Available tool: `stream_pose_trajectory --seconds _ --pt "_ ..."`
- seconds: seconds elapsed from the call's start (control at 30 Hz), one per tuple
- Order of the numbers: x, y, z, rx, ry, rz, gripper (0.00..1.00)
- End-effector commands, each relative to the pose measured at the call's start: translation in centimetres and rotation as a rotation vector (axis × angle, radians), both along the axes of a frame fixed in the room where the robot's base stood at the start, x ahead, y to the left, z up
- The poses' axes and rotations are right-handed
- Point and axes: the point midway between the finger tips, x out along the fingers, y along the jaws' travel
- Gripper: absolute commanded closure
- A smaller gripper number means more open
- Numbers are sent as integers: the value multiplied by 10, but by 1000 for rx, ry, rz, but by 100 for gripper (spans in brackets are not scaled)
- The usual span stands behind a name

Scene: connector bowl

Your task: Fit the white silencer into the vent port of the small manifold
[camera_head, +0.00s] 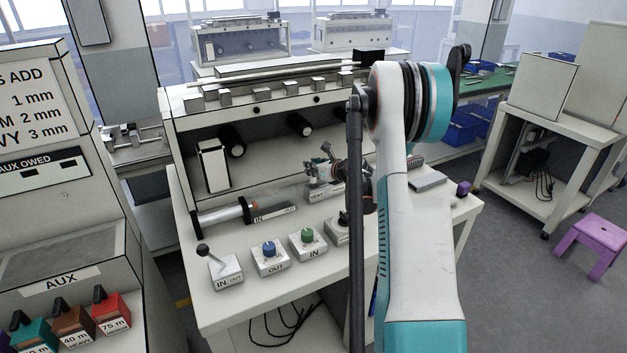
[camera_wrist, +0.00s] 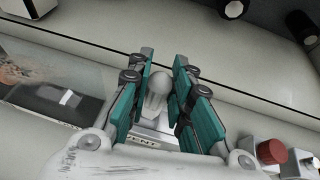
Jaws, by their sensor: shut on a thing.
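The white silencer (camera_wrist: 160,92) is a pale, round-ended piece between the teal finger pads of my gripper (camera_wrist: 163,72) in the wrist view. My gripper is shut on it. Just below it in that view is the small manifold (camera_wrist: 141,131), a light block with a VENT label. In the head view my gripper (camera_head: 328,168) is low over the manifold (camera_head: 316,194), on the bench at the foot of the back panel. The vent port itself is hidden, and I cannot tell whether the silencer's lower end is in it or above it.
A lever block (camera_head: 223,271), a blue-knob block (camera_head: 269,257) and a green-knob block (camera_head: 307,241) stand along the bench front. A red knob (camera_wrist: 270,151) is at the wrist view's lower right. My arm hides part of the bench.

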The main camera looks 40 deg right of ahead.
Motion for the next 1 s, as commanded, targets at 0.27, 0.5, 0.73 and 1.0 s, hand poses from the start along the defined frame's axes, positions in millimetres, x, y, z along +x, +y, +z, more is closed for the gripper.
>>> stream_pose_trajectory --seconds 0.27,0.5,0.73,1.0 --pt "0 0 -37 0 0 0 97" --pt "0 0 -40 0 0 0 97" --pt "0 0 -44 0 0 0 76" --pt "0 0 -43 0 0 0 60"
